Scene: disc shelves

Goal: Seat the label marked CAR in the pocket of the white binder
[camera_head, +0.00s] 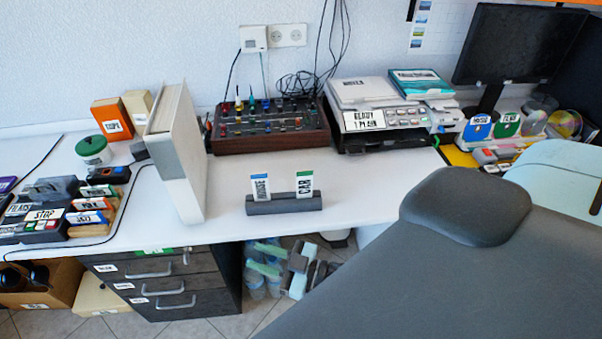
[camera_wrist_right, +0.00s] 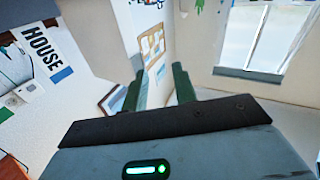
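The white binder (camera_head: 178,140) stands upright on the desk, left of centre in the head view. A paler lower part of its spine may be the pocket; I cannot tell for sure. The CAR label (camera_head: 304,184), white with a green top, stands upright in a dark grey holder (camera_head: 284,205) right of the binder. My right gripper shows in the right wrist view (camera_wrist_right: 159,88), its two green fingers apart with nothing between them. In the head view my grey right arm fills the lower right, well away from the label. My left gripper is not in view.
A HOUSE label (camera_head: 261,187) with a blue top stands left of CAR in the same holder. A mixer (camera_head: 270,128) and a printer (camera_head: 377,113) stand behind. Boxes and a jar (camera_head: 92,151) are left of the binder. The desk between binder and holder is clear.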

